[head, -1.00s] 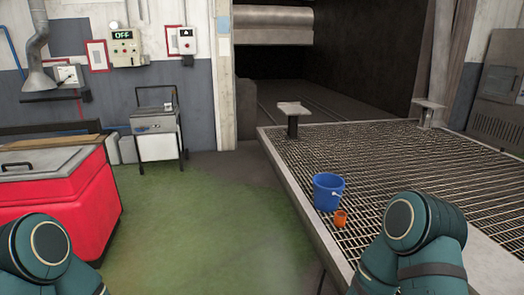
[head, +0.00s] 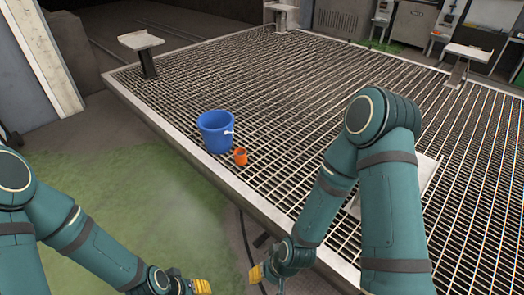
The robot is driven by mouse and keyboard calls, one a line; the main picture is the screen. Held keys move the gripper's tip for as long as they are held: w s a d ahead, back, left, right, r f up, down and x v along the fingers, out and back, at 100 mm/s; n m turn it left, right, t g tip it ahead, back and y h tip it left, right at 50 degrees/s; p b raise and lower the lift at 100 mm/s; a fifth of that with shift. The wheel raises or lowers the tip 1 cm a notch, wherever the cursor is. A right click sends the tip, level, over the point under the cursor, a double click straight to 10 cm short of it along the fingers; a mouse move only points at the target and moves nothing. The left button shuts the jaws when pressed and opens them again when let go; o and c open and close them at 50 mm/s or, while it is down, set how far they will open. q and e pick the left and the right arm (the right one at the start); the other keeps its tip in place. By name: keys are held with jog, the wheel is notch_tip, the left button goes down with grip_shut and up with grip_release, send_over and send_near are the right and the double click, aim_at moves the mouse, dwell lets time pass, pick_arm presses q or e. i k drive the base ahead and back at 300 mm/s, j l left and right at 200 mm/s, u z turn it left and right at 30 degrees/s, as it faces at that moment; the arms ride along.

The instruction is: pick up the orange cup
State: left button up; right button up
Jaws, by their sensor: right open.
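The small orange cup (head: 240,157) stands on the metal grating near its left edge, just right of and in front of a blue bucket (head: 216,131). My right gripper (head: 262,275) is low in the head view, below and apart from the cup, outside the grating's edge. Its yellow fingertip shows, and it is open and empty. My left gripper (head: 202,286) is at the bottom edge, with yellow fingers partly cut off by the frame. I cannot tell whether it is open or shut.
The grating platform (head: 165,130) has a raised pale metal rim between my grippers and the cup. Small metal stands (head: 143,50) rise at its edges, one partly behind my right arm. The grating beyond the cup is clear. Green floor lies to the left.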

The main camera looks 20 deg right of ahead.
aim_at(240, 153)
jog(key=i+j+z, duration=0.25)
jog(key=z, duration=0.15)
jog(key=i+j+z, duration=0.25)
jog(key=j+z, duration=0.2)
jog(key=i+j+z, duration=0.2)
jog(key=j+z, duration=0.2)
jog(key=i+j+z, duration=0.1)
jog(key=j+z, duration=0.7)
jog(key=j, duration=0.45)
jog(key=j+z, duration=0.4)
jog(key=j, duration=0.4)
jog(key=i+j+z, duration=0.1)
jog(key=i, duration=0.5)
